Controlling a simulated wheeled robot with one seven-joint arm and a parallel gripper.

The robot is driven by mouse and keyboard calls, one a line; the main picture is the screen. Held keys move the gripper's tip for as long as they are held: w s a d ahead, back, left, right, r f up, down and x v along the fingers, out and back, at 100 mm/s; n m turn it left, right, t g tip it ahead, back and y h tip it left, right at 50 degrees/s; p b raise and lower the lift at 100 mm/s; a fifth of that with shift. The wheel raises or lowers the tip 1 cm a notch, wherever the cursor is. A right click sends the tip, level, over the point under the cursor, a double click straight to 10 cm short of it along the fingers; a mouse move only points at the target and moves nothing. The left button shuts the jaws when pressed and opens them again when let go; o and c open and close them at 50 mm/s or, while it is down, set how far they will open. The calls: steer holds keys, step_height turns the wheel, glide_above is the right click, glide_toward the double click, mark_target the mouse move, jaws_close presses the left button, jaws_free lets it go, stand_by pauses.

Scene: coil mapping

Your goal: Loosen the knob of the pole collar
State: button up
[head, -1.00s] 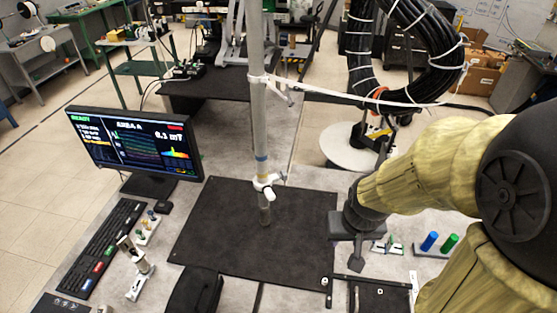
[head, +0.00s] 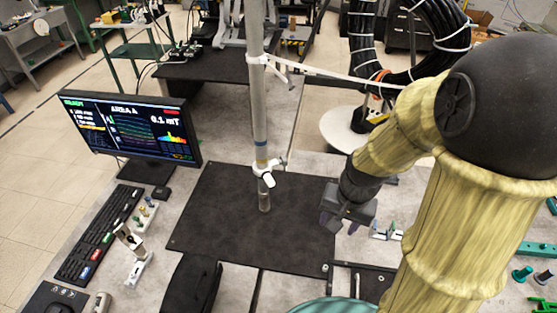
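A grey vertical pole (head: 258,105) rises from near the middle of the dark mat. A white collar (head: 262,168) sits around it low down, just below blue and yellowish bands. The collar's white knob (head: 268,181) sticks out toward the camera. Its thread is not visible. My gripper (head: 338,224) is to the right of the collar, over the right edge of the mat, and apart from it. Its two short dark purplish fingers point down, with a gap between them. I see nothing held there.
The dark mat (head: 215,225) is clear around the pole's foot. A monitor (head: 130,128) and keyboard (head: 98,235) stand at the left, with small fittings (head: 132,250) beside them. A white strap (head: 330,76) runs from the upper pole to the thick black cable bundle (head: 362,60).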

steer(key=w+a+f+m+g+y+b, duration=0.3)
steer(key=a+f+m+y, duration=0.1)
steer(key=f+m, duration=0.55)
steer(key=m+t+y+b, duration=0.6)
steer(key=m+t+y, duration=0.7)
steer(key=m, duration=1.4)
glide_toward(284, 161)
steer(key=d, duration=0.1)
steer(key=s+d+f, duration=0.1)
steer(key=d, duration=0.1)
steer(key=d+f, duration=0.1)
steer(key=shift+s+d, duration=0.15)
steer(key=shift+d, duration=0.1)
steer(key=shift+a, duration=0.1)
steer(key=p+x, duration=0.5)
steer(key=x, duration=1.2)
steer(key=shift+a+f+p, duration=0.15)
steer(key=shift+f+p, duration=0.15)
steer(key=shift+p, duration=0.1)
